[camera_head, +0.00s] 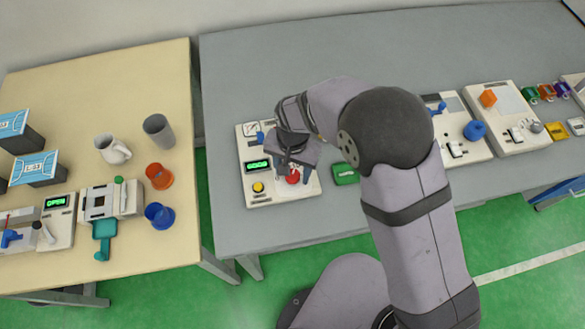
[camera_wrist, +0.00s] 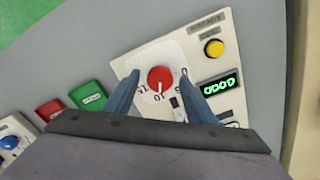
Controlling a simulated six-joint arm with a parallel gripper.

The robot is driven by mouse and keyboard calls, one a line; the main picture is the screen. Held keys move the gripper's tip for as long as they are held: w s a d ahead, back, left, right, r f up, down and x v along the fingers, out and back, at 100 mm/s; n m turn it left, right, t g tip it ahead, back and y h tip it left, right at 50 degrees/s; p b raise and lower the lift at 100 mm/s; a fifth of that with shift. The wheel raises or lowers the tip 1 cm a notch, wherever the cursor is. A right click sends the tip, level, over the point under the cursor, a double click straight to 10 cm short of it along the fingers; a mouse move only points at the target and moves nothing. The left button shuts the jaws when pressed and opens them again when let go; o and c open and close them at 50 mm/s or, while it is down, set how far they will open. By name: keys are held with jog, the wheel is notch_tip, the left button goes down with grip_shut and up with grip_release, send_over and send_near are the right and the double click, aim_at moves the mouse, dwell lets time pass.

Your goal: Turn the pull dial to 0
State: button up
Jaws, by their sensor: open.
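The pull dial (camera_wrist: 160,79) is a round red knob with a white pointer mark, set on a white plate with numbers around it. In the wrist view its white mark points down toward the 10. In the head view the red dial (camera_head: 292,177) sits at the lower right of the white panel, partly under my gripper. My gripper (camera_wrist: 162,85) is open, with one blue finger on each side of the dial; I cannot tell whether they touch it.
A yellow button (camera_wrist: 214,48) is on the same panel. Green (camera_wrist: 88,95) and red (camera_wrist: 49,110) blocks lie beside the panel. Other panels (camera_head: 462,126) stand to the right on the grey table. A beige table (camera_head: 80,85) with cups and devices is at left.

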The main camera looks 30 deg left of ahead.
jog(key=c, duration=1)
jog(key=shift+c, duration=0.2)
jog(key=shift+f+n, duration=0.1)
jog(key=shift+n, duration=0.3)
jog(key=n+b, duration=0.1)
jog(key=n, duration=0.2)
jog(key=shift+n, duration=0.3)
jog(key=n, duration=0.5)
jog(key=shift+n+b, duration=0.3)
jog(key=n, duration=0.5)
jog(key=shift+a+n+b, duration=0.1)
jog(key=shift+n+b, duration=0.3)
jog(key=shift+n, duration=2)
